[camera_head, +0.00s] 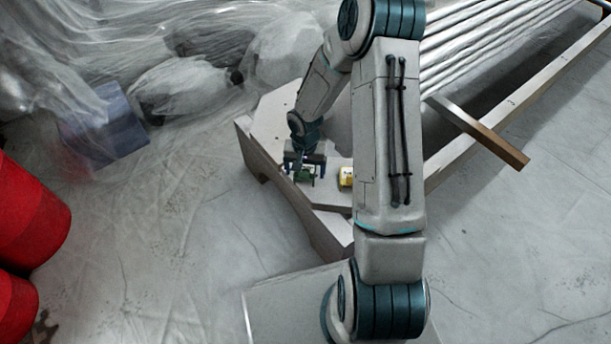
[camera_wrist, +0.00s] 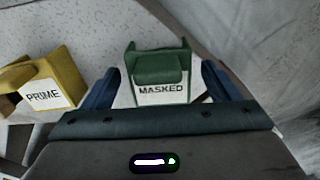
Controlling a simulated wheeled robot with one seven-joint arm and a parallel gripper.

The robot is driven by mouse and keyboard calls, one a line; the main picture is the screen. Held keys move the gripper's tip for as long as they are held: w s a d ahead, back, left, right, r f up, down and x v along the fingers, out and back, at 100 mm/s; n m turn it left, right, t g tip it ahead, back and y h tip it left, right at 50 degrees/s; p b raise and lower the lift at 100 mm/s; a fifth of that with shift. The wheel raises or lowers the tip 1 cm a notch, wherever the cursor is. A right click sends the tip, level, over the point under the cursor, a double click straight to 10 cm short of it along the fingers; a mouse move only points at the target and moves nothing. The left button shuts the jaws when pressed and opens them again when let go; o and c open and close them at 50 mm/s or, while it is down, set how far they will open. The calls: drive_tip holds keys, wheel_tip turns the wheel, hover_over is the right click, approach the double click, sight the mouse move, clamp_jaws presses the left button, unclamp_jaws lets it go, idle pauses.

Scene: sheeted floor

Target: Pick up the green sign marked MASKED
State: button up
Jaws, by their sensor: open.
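The green sign (camera_wrist: 158,70) stands on the pale table in the wrist view, with a white label that reads MASKED. My gripper (camera_wrist: 163,84) is open, with one blue finger on each side of the green sign. Whether the fingers touch the sign cannot be told. In the head view my gripper (camera_head: 304,172) is low over the table, and a little of the green sign (camera_head: 304,175) shows between its fingers. A yellow sign marked PRIME (camera_wrist: 45,85) stands to the left in the wrist view; it also shows right of my gripper in the head view (camera_head: 346,177).
The pale table (camera_head: 265,122) has a cut corner and a free edge near my gripper. Long pale bars (camera_head: 480,45) and a wooden beam (camera_head: 500,146) lie to the right. Red barrels (camera_head: 28,215) and a sheet-covered blue box (camera_head: 105,128) stand left on the floor.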

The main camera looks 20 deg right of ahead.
drive_tip(key=shift+f, duration=0.65)
drive_tip(key=c, duration=1.1)
drive_tip(key=shift+r, duration=0.15)
